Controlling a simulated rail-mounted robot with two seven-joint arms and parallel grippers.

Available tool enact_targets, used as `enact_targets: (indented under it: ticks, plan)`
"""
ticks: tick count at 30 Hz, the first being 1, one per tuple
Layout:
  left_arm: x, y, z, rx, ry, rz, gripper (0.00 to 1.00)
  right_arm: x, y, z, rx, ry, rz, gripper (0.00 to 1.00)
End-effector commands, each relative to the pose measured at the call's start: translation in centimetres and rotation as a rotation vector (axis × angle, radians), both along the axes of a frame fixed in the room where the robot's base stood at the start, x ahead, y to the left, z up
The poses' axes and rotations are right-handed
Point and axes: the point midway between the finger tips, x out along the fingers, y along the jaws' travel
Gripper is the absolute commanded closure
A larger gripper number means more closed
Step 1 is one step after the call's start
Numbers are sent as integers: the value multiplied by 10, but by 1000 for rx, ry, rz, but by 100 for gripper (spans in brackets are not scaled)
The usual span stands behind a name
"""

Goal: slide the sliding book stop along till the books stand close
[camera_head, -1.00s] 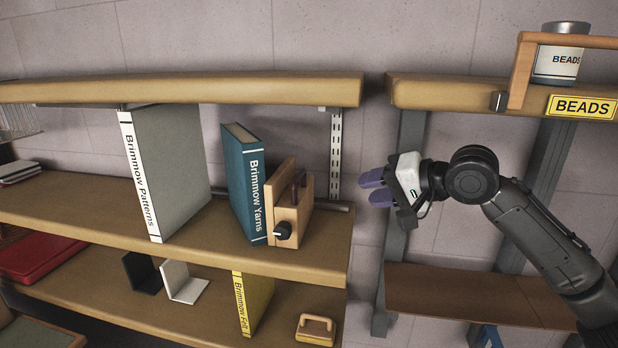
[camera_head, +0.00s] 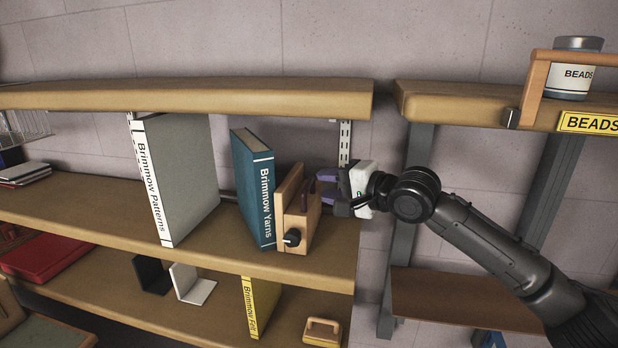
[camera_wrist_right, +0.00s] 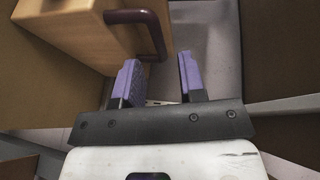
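The sliding book stop (camera_head: 297,226) is a wooden block with a thin upright board, a black knob and a dark red handle. It stands on the middle shelf, its board right beside the teal book "Brimmow Yarns" (camera_head: 254,190), which leans slightly. The grey book "Brimmow Patterns" (camera_head: 182,180) stands further left, with a wide gap between the books. My right gripper (camera_head: 328,187) is at the stop's right side by the handle. In the wrist view its purple fingers (camera_wrist_right: 160,76) are apart and empty, with the handle (camera_wrist_right: 143,22) just ahead of them. My left gripper is not in view.
The upper shelf (camera_head: 190,95) runs above the books. A right-hand shelf unit holds a beads jar (camera_head: 575,70). The lower shelf has a black bookend (camera_head: 151,274), a white bookend (camera_head: 192,284), a yellow book (camera_head: 262,305) and a small wooden block (camera_head: 322,332).

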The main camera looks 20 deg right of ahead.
Motion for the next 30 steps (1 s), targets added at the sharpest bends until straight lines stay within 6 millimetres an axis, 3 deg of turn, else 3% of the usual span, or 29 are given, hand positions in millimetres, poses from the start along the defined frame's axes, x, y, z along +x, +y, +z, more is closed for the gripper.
enact_targets:
  ticks: [10, 25, 30]
  plan:
    - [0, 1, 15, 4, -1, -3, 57, 36, 24, -6, 0, 0, 0, 63]
    - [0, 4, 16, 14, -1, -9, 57, 43, 29, -9, 0, -1, 0, 63]
    - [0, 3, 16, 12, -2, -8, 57, 43, 29, -9, 0, -1, 0, 79]
